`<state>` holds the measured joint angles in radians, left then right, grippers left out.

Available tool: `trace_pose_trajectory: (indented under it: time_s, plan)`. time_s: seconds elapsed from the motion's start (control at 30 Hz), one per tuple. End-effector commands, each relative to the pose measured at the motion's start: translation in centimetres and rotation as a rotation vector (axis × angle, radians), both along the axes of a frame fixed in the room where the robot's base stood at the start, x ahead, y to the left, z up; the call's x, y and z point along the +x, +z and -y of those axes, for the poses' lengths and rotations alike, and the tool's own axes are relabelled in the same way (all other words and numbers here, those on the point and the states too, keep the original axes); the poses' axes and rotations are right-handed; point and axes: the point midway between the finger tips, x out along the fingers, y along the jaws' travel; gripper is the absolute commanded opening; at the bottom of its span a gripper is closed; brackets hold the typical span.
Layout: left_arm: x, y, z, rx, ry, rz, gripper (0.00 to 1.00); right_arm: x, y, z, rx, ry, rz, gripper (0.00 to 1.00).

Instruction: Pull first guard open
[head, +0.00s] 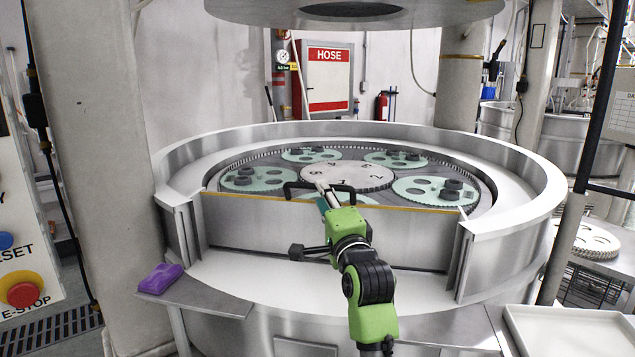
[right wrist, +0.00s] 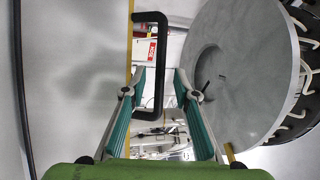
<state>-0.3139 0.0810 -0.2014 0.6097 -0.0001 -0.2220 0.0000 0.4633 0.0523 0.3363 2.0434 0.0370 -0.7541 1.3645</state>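The guard (head: 250,225) is a grey metal panel in the front wall of the round lapping machine, with a yellow strip along its top edge. A black bar handle (head: 292,186) stands at that edge, partly hidden by my right gripper. My right gripper (head: 326,196) reaches the handle from the front. In the right wrist view its teal fingers are spread apart, and the black handle (right wrist: 158,70) shows between and beyond the tips. I see no finger closed on it. The guard stands upright across the front opening. My left gripper is not in view.
Inside the machine, pale green carrier discs (head: 312,155) surround a numbered centre plate (head: 345,177). A round upper plate (head: 350,10) hangs above. A purple cloth (head: 160,279) lies on the left ledge. An E-stop panel (head: 20,270) stands far left, a pale tray (head: 570,330) lower right.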

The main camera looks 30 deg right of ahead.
Motion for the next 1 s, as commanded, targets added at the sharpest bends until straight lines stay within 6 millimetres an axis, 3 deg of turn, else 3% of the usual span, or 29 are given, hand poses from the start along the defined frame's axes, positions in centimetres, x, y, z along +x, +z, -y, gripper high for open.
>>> trace_pose_trajectory:
  time_s: [0.1,0.3,0.7,0.8,1.0]
  plan:
    - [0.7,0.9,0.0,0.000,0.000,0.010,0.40,2.1,0.6,0.7,-0.002,0.001,-0.001,0.28]
    - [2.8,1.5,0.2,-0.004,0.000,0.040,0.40,4.2,0.9,1.4,-0.001,0.000,0.000,0.28]
    - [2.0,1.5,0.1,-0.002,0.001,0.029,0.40,4.8,0.9,1.5,0.000,0.000,0.001,0.28]
    - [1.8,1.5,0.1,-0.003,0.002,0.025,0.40,4.8,0.9,1.5,0.000,0.000,0.001,0.02]
    - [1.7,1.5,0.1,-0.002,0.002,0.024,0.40,4.8,0.9,1.5,0.000,0.001,0.001,0.00]
